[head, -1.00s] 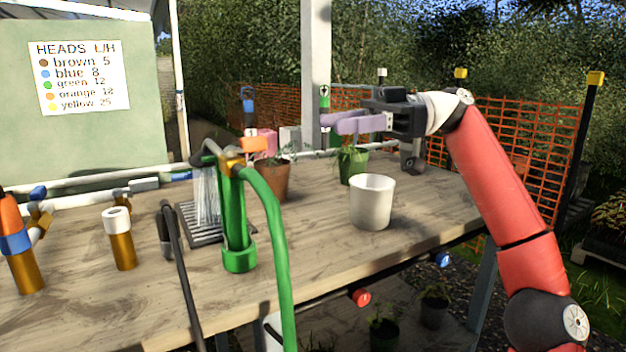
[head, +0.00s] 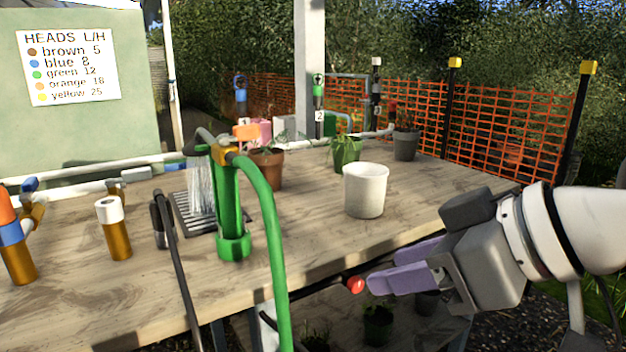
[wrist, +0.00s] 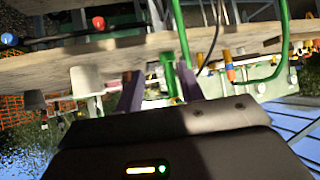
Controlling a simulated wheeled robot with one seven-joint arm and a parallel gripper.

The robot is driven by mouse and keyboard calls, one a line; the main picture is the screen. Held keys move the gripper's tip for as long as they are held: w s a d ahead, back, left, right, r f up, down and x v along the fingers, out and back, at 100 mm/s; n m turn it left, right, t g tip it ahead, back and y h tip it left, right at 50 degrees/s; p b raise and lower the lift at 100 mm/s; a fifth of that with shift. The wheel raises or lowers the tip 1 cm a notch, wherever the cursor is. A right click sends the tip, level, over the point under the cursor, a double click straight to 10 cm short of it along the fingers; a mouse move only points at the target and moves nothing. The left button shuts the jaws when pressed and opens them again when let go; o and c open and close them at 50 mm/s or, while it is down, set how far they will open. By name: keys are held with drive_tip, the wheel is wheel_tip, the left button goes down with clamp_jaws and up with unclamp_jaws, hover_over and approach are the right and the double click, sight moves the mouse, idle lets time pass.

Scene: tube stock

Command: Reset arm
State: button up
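My gripper (head: 395,277) shows at the lower right of the head view, just off the front edge of the wooden table (head: 330,240). Its purple fingers point left. In the wrist view the two fingers (wrist: 159,90) stand apart with nothing between them, so it is open and empty. The wrist view is upside down. My white wrist and grey gripper body fill the right side of the head view.
A white pot (head: 365,190) stands on the table near my gripper. Potted plants (head: 345,150) stand behind it. A green standpipe (head: 233,215) with running water and a green hose (head: 272,230) is at centre left. A red knob (head: 355,285) is below the front edge, close to the fingertips.

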drive_tip(key=d+f+m+h, duration=0.3)
drive_tip(key=f+m+h, duration=0.1)
drive_tip(key=f, duration=0.8)
drive_tip(key=d+f+m+g+h, duration=0.1)
drive_tip(key=d+f+m+h, duration=0.2)
drive_tip(key=f, duration=0.9)
drive_tip(key=m+h, duration=0.1)
drive_tip(key=m, duration=0.1)
drive_tip(key=shift+w+d+m, duration=0.15)
drive_tip(key=shift+w+m, duration=0.05)
drive_tip(key=shift+m, duration=0.1)
